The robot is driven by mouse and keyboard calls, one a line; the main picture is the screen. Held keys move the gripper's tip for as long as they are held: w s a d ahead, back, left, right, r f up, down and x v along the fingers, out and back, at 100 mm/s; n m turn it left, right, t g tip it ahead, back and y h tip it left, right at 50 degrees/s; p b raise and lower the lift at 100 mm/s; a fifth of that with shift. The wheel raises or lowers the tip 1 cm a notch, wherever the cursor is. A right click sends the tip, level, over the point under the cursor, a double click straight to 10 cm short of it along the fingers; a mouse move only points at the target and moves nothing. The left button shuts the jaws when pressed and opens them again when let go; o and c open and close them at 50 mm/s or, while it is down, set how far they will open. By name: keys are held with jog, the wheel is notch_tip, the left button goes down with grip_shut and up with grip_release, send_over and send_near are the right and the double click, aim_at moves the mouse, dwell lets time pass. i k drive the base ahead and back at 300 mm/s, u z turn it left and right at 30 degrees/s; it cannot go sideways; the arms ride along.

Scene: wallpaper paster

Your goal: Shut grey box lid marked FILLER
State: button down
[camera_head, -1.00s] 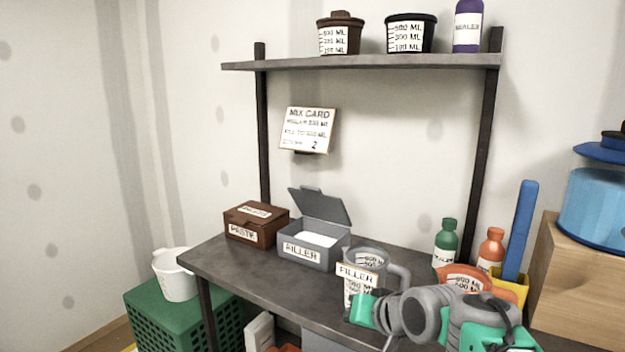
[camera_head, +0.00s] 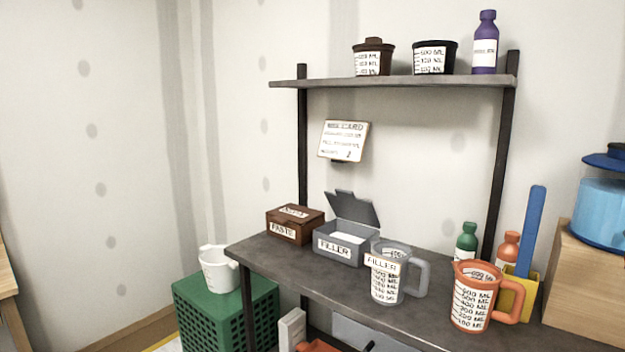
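The grey box marked FILLER (camera_head: 340,246) stands on the dark workbench, with pale contents showing inside. Its grey lid (camera_head: 352,209) is raised, hinged at the back and leaning backward. A clear grey measuring jug (camera_head: 388,282), also labelled FILLER, stands just in front and to the right of the box and slightly overlaps its right corner in the picture. My gripper is not in view.
A shut brown PASTE box (camera_head: 295,224) sits left of the grey box. An orange jug (camera_head: 474,297), bottles and a yellow holder (camera_head: 517,290) stand at right. A shelf (camera_head: 400,82) and a mix card (camera_head: 343,141) are above. The bench's front left is clear.

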aim_at(344, 203)
jog(key=u, duration=0.5)
jog(key=i, duration=1)
jog(key=u, duration=0.3)
